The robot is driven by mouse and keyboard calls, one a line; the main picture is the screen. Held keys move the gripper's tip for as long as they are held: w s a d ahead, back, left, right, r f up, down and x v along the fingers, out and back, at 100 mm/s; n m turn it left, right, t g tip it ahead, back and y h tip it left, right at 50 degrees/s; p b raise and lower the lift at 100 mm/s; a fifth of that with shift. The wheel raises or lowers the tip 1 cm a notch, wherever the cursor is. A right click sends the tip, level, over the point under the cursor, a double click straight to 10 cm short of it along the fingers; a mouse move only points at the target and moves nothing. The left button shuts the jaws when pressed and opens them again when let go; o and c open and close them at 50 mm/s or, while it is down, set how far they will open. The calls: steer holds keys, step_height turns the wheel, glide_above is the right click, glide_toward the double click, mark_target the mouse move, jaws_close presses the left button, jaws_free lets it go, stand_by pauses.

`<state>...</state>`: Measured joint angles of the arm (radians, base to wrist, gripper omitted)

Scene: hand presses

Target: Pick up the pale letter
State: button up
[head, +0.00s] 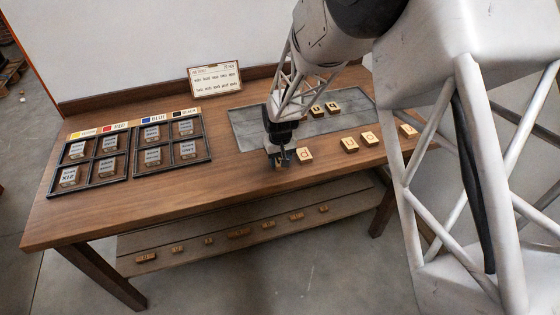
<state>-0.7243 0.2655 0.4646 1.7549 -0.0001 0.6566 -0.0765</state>
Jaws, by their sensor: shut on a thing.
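My gripper (280,155) is low over the table's front edge, left of the row of letter blocks. It is shut on a small wooden letter block (281,164), mostly hidden by the fingers, so its letter cannot be read. A pale wooden letter block (304,154) lies just right of the gripper, apart from it. More pale letter blocks lie to the right: two close together (349,145) and one farther off (408,131). Two more (317,111) lie on the grey mat behind. I cannot tell by colour which one is the pale letter.
A dark divided tray (128,158) with several labelled blocks and colour tabs stands at the left. A white sign (215,78) stands at the back. The grey mat (249,127) lies behind the gripper. A lower shelf (190,262) holds several small blocks. The table's front left is clear.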

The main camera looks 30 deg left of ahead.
steer(key=shift+r, duration=0.15)
steer(key=shift+r, duration=0.55)
step_height(320, 180, up, 2)
steer(key=shift+r, duration=0.15)
steer(key=s+d+r, duration=0.1)
steer(key=s+d, duration=0.9)
steer(key=s, duration=0.2)
steer(key=shift+d, duration=0.2)
steer(key=shift+a+r, duration=0.1)
steer(key=shift+r, duration=0.05)
